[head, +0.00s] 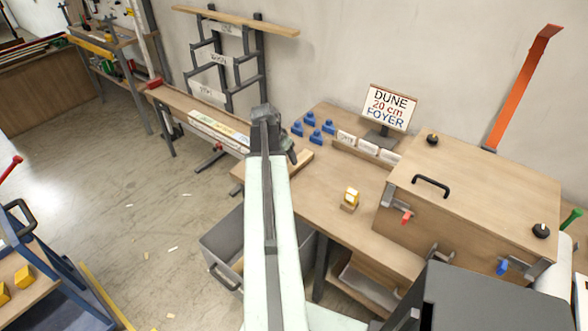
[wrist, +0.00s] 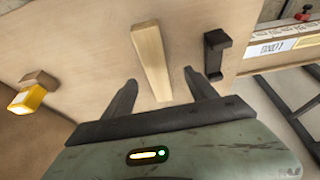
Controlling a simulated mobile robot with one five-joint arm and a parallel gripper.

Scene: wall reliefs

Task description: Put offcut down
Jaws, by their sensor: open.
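The offcut, a pale straight strip of wood (wrist: 152,60), lies on the wooden bench top in the wrist view. My gripper (wrist: 160,80) is open, with one dark finger on each side of the strip's near part. The fingers look apart from the wood, with a gap on both sides. In the head view a pale strip (head: 301,163) shows at the left end of the bench (head: 335,212), beside the end of my arm. My arm hides part of it there, and my fingertips cannot be made out clearly.
A dark bracket (wrist: 214,52) stands close right of the strip. A yellow-topped block (head: 351,197) sits on the bench. A grey bin (head: 222,247) is below.

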